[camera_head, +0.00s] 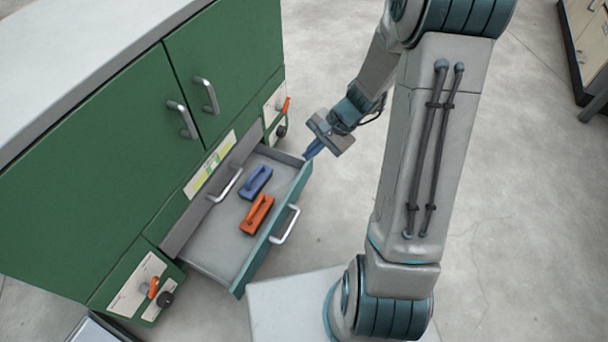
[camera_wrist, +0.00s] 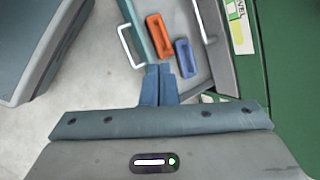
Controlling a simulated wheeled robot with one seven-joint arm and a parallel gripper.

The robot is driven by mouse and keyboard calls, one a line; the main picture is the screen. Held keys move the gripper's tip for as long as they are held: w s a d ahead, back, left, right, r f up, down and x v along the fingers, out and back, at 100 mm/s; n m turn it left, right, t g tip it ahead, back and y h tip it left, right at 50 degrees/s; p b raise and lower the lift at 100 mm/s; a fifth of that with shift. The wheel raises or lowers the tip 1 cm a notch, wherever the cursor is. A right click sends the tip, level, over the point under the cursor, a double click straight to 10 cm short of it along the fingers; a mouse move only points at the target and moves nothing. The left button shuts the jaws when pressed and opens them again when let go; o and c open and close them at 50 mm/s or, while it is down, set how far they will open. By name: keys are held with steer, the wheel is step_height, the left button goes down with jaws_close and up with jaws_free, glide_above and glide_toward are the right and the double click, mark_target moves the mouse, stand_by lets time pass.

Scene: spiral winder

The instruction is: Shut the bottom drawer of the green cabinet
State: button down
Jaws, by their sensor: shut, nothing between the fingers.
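The green cabinet (camera_head: 95,165) stands at the left in the head view. Its bottom drawer (camera_head: 215,245) is pulled out, with a teal front (camera_head: 262,245) and a silver handle (camera_head: 286,226). An orange block-like tool (camera_head: 257,213) and a blue one (camera_head: 256,181) lie inside; they also show in the wrist view, orange (camera_wrist: 159,36) and blue (camera_wrist: 186,57). My gripper (camera_head: 312,149) is shut and empty, at the far end of the drawer front. In the wrist view its fingers (camera_wrist: 159,84) overlap the drawer's end; I cannot tell if they touch it.
Another drawer (camera_head: 226,186) with a silver handle sits behind the open one. Orange and black knobs (camera_head: 159,291) stick out from the cabinet's lower front. Open floor (camera_head: 520,220) lies to the right. A beige cabinet (camera_head: 590,40) stands at the far upper right.

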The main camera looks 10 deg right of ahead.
steer(key=w+d+f+m+t+y+p, duration=0.1)
steer(key=w+d+f+m, duration=0.1)
steer(key=f+m, duration=0.25)
steer(key=w+d+f+m+t, duration=0.1)
steer(key=w+d+f+m, duration=0.2)
steer(key=f, duration=0.3)
steer(key=m+t+b, duration=0.2)
steer(key=m+t, duration=0.1)
steer(key=m, duration=0.5)
glide_toward(298, 185)
steer(key=shift+h, duration=0.3)
steer(key=shift+a+r+x, duration=0.1)
steer(key=shift+a+x, duration=0.1)
steer(key=shift+x, duration=1.2)
steer(key=shift+a+r+x, duration=0.1)
steer(key=shift+a+x, duration=0.1)
steer(key=shift+x, duration=1.15)
